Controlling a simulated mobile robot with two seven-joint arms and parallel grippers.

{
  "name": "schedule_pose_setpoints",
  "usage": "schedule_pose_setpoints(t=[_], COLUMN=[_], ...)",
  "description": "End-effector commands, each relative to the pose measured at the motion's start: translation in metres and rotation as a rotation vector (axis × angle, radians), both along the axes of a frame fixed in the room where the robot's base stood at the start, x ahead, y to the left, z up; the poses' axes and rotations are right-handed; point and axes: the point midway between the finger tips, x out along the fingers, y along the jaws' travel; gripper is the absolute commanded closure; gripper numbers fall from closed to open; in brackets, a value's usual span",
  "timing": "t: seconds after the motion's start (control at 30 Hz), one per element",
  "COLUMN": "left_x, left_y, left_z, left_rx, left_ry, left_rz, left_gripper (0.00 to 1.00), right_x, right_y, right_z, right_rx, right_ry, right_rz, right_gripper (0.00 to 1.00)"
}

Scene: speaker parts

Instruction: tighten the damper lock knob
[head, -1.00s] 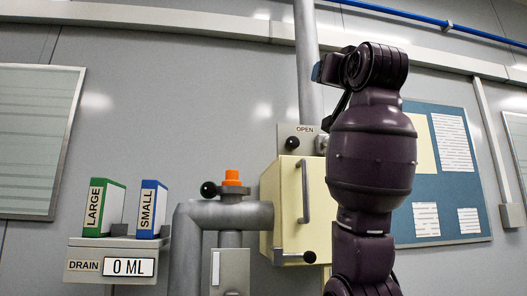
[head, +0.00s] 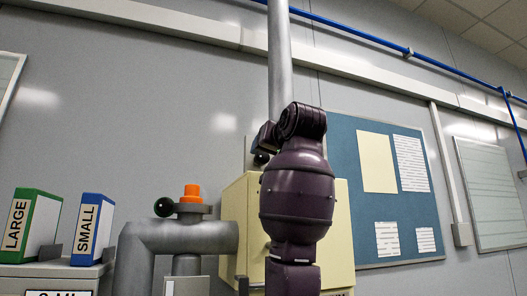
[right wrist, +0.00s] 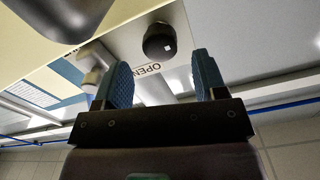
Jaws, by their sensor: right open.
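A round black knob (right wrist: 158,40) sits on a grey plate (right wrist: 128,38) lettered "OPEN" in the right wrist view. In the head view the same knob (head: 261,159) shows just under my right gripper (head: 265,137), with most of the plate hidden behind my arm. My right gripper (right wrist: 163,78) is open and empty, with blue ridged fingers. In the right wrist view the knob is beyond the fingertips, between their lines, and appears apart from them. No label shows that this is the damper lock knob. My left gripper is not in view.
A cream cabinet (head: 236,200) stands behind my right arm. Left of it is a grey pipe (head: 190,237) with an orange cap (head: 191,192) and a black ball knob (head: 164,207). Green (head: 32,226) and blue (head: 92,228) binders stand far left. A vertical pipe (head: 279,60) rises above.

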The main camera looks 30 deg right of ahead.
Motion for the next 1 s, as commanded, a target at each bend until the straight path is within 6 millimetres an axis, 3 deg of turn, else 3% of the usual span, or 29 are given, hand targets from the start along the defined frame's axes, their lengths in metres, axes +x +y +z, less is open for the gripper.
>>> schedule_pose_setpoints(t=[0.1, 0.3, 0.67, 1.0], left_x=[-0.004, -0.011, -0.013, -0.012], left_y=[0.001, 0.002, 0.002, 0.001], left_z=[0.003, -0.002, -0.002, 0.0], left_rx=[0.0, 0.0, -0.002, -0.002], left_ry=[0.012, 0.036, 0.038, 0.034], left_rz=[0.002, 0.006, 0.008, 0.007], left_gripper=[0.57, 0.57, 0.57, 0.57], right_x=[0.019, 0.035, 0.04, 0.039], right_y=[-0.004, -0.008, -0.009, -0.009], right_z=[0.0, 0.0, -0.001, -0.001], right_rx=[0.0, 0.0, -0.001, -0.001], right_ry=[0.006, 0.003, 0.002, 0.001], right_rz=[0.001, 0.001, 0.0, 0.0], right_gripper=[0.35, 0.35, 0.35, 0.84])
